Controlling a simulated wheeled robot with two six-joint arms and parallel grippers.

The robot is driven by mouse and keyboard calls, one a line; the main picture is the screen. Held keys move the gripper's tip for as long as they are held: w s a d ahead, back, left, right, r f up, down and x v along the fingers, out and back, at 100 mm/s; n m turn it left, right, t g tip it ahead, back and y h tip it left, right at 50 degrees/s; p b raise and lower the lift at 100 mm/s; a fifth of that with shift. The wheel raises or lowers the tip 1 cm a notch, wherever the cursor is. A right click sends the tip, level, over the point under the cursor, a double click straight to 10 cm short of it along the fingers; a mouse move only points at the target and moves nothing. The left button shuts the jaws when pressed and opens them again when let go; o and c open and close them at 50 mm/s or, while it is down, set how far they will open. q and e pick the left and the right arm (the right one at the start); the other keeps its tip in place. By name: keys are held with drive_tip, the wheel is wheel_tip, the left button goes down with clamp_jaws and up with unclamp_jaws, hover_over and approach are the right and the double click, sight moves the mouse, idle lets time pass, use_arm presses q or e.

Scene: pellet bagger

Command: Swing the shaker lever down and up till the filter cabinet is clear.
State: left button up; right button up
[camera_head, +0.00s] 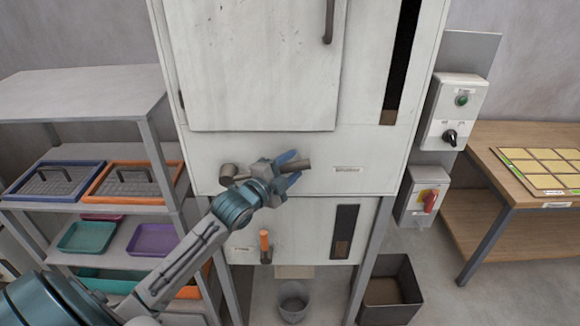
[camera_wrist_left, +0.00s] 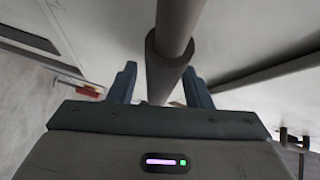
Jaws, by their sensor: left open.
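The shaker lever (camera_head: 298,165) is a bar on the front of the pale filter cabinet (camera_head: 225,150). It runs roughly level from a round hub on the left to a thick dark grip on the right. My left gripper (camera_head: 289,168) is at the grip end, its blue fingers open. In the left wrist view the lever (camera_wrist_left: 173,45) passes between the two spread fingers, with gaps on both sides. The tall sight window (camera_head: 402,60) is dark, with brown material at its bottom. My right gripper is not in view.
An orange-handled lever (camera_head: 264,243) sits below on the cabinet. A bucket (camera_head: 293,302) and a dark bin (camera_head: 402,310) stand underneath. A shelf with trays (camera_head: 133,182) is at left. Switch boxes (camera_head: 455,110) and a wooden table (camera_head: 515,190) are at right.

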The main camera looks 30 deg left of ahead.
use_arm(q)
clamp_jaws()
drive_tip(key=shift+f, duration=0.1)
